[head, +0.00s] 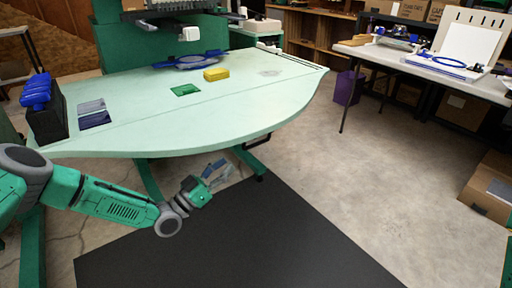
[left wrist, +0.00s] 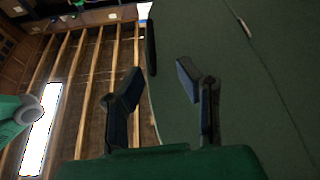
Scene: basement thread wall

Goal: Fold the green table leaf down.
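The pale green table leaf (head: 230,122) is level, its curved front edge facing me. A thin seam runs across the tabletop behind it. A black bracket or handle (head: 258,142) shows under the leaf's right part. My left gripper (head: 217,172) is below and in front of the leaf's edge, apart from the bracket. In the left wrist view my left gripper (left wrist: 158,82) is open and empty, fingers spread. A dark green surface (left wrist: 245,75), seemingly the leaf's underside, fills the right, with a dark bar (left wrist: 151,47) at its edge. My right gripper is out of view.
On the tabletop are a yellow block (head: 216,74), a green patch (head: 185,90), blue items (head: 194,61) and a black holder (head: 48,118). A black mat (head: 250,240) covers the floor ahead. A white table (head: 420,64) and boxes stand right.

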